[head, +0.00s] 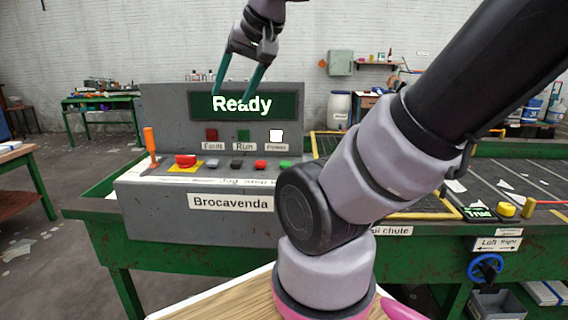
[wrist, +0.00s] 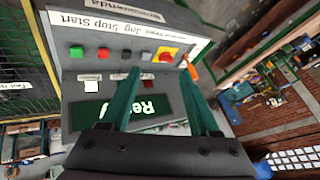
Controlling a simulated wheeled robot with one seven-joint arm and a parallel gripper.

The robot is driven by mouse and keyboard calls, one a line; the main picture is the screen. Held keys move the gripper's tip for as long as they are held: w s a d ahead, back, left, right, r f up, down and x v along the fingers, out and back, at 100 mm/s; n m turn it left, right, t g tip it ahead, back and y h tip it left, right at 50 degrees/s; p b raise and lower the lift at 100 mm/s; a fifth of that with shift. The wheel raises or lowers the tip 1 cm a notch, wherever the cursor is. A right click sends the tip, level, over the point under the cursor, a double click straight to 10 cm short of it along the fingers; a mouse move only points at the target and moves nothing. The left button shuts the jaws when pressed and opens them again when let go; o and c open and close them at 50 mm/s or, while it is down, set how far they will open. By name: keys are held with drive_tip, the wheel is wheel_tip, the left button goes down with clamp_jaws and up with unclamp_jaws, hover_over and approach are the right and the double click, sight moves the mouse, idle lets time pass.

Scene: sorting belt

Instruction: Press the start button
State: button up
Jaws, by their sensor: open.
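The green start button (head: 285,164) is at the right end of the button row on the grey console (head: 150,215). In the wrist view the green button (wrist: 76,52) is at the left end of the row, by the upside-down Start label. My gripper (head: 231,105) is open and empty, with teal fingers pointing down in front of the Ready display (head: 285,106). In the wrist view its fingertips (wrist: 159,72) are apart, to the right of the green button. It appears above the console, not touching any button.
Beside the start button are a red button (head: 260,165), a black one (head: 237,164), a grey one (head: 212,163) and a red mushroom button on yellow (head: 186,160). An orange lever (head: 151,146) stands at the console's left end. The white Power lamp (head: 276,135) is lit.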

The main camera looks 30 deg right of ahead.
drive_tip(key=shift+c, duration=0.4)
clamp_jaws()
idle(1.3)
